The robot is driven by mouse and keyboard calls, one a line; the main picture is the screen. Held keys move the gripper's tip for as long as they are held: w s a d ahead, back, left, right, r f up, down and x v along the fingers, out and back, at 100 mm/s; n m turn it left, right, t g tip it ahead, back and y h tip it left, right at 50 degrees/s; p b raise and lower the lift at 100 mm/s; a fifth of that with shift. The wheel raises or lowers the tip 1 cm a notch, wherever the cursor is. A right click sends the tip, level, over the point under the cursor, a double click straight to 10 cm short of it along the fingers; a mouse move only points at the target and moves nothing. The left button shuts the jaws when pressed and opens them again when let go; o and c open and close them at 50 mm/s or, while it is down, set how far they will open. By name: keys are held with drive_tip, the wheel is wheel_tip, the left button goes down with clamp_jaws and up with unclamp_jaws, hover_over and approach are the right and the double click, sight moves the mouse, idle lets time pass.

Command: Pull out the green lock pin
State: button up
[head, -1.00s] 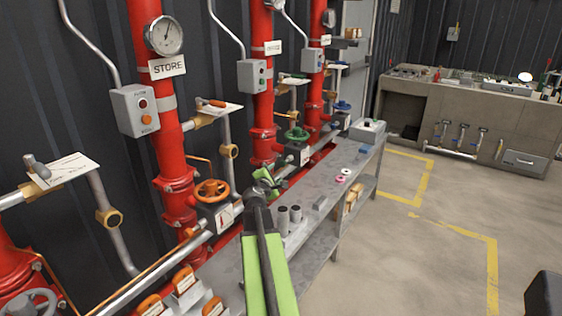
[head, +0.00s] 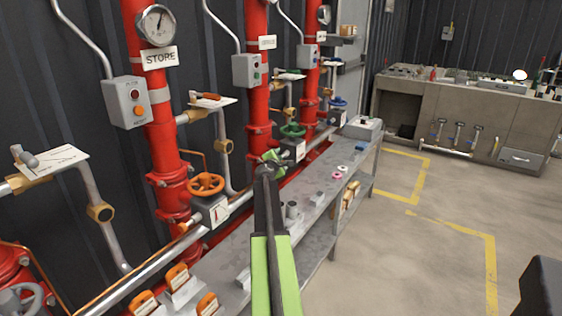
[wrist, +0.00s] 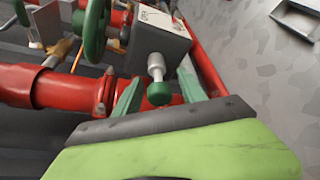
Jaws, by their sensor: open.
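The green lock pin (wrist: 159,93) has a round green knob on a pale shaft. It sticks out of a grey valve box (wrist: 162,45) in the wrist view. My gripper (wrist: 158,90) is open, with one green finger on each side of the knob in the picture. I see no clear contact, and cannot tell whether the knob lies fully between the fingertips. In the head view my gripper (head: 272,157) is in front of the red pipes, just left of the grey box. The pin cannot be made out there.
A green handwheel (head: 293,130) is close behind the gripper and also shows in the wrist view (wrist: 95,28). An orange handwheel (head: 206,184) is to the left. A metal bench (head: 325,190) with small parts runs below the pipes. Open floor (head: 400,240) is at the right.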

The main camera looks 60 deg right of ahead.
drive_tip(key=shift+w+d, duration=0.1)
drive_tip(key=shift+d, duration=0.25)
clamp_jaws()
idle(1.2)
